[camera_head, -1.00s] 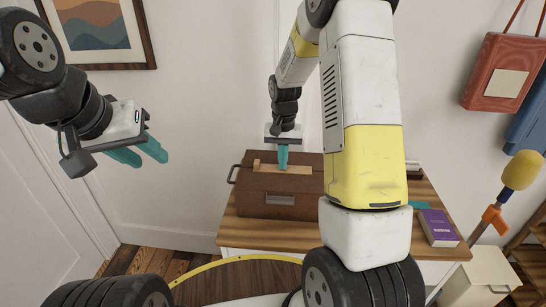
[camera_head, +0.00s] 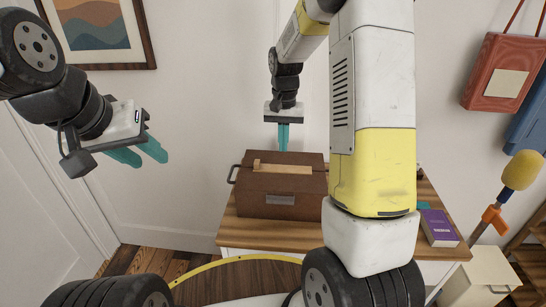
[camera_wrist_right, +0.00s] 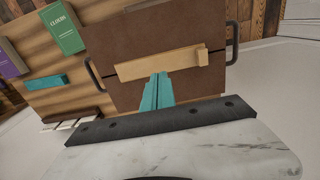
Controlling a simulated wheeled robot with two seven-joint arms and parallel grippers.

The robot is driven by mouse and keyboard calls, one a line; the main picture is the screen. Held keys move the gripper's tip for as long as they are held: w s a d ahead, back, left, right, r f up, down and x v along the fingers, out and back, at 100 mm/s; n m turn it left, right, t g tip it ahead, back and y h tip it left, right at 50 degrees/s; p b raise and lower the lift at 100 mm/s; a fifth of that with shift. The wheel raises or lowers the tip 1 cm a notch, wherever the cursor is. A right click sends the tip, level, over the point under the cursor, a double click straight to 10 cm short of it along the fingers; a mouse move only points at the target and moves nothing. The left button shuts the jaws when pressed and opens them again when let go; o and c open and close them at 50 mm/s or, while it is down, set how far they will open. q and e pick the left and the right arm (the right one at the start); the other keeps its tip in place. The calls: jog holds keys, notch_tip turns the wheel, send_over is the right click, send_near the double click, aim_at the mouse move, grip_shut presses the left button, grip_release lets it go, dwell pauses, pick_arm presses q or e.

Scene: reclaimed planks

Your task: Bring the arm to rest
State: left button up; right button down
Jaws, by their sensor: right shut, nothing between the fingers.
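My right gripper (camera_head: 283,140) is shut and empty, its teal fingers pointing down just above the back of a brown box (camera_head: 265,207). In the right wrist view the closed fingertips (camera_wrist_right: 159,76) appear in front of the box's light wooden bar (camera_wrist_right: 160,65), with the brown box (camera_wrist_right: 135,33) behind them. My left gripper (camera_head: 142,154) hangs in the air at the left, far from the table, its two teal fingers apart with nothing between them. My right arm covers part of the table and the box's right edge.
The box stands on a wooden-topped table (camera_head: 250,233). A purple book (camera_head: 439,228) lies at the table's right, and a green book (camera_wrist_right: 62,30) shows in the wrist view. A yellow-headed microphone-like object (camera_head: 521,171) stands at right. Clear air surrounds the left gripper.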

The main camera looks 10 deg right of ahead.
jog(key=s+a+r+n+t+y, duration=0.1)
jog(key=s+r+n+t, duration=0.1)
jog(key=s+r, duration=0.6)
jog(key=s+a+r+n+t+y, duration=0.1)
jog(key=s+r+t, duration=0.3)
jog(key=s, duration=1.2)
notch_tip(320, 180, up, 4)
jog(key=shift+s+r+n, duration=0.1)
jog(key=shift+s+n, duration=0.05)
jog(key=shift+n, duration=0.25)
jog(key=shift+a, duration=0.1)
